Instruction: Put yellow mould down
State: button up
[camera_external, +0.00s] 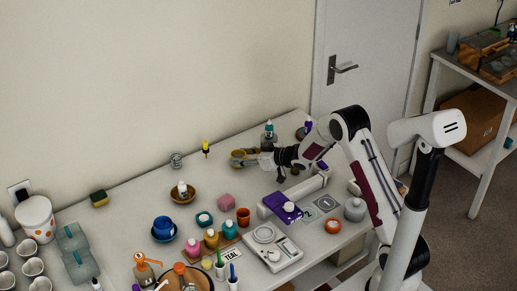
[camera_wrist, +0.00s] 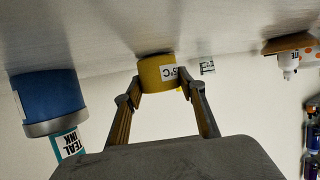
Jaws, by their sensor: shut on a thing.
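The yellow mould (camera_wrist: 155,73) is between the two fingers of my gripper (camera_wrist: 157,90) in the wrist view. It is a short yellow cylinder with a white label, whose lettering appears upside down. My gripper is shut on it, with a finger on each side. In the external view my gripper (camera_external: 248,157) reaches left over the back of the table, and the yellow mould (camera_external: 237,157) shows at its tip. I cannot tell whether the mould touches the table.
A blue cylinder (camera_wrist: 47,97) and a teal ink bottle (camera_wrist: 68,143) are left in the wrist view. A white bottle (camera_external: 182,187) stands in a wooden bowl (camera_external: 190,195). A pink block (camera_external: 226,201) and an orange cup (camera_external: 243,217) stand nearer the front. Bare table (camera_external: 140,200) lies further left.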

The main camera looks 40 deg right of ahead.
jog(key=o, duration=1.2)
jog(key=shift+f, duration=0.1)
jog(key=shift+c, duration=0.2)
jog(key=shift+r, duration=0.2)
jog(key=v, duration=0.5)
notch_tip(320, 180, up, 7)
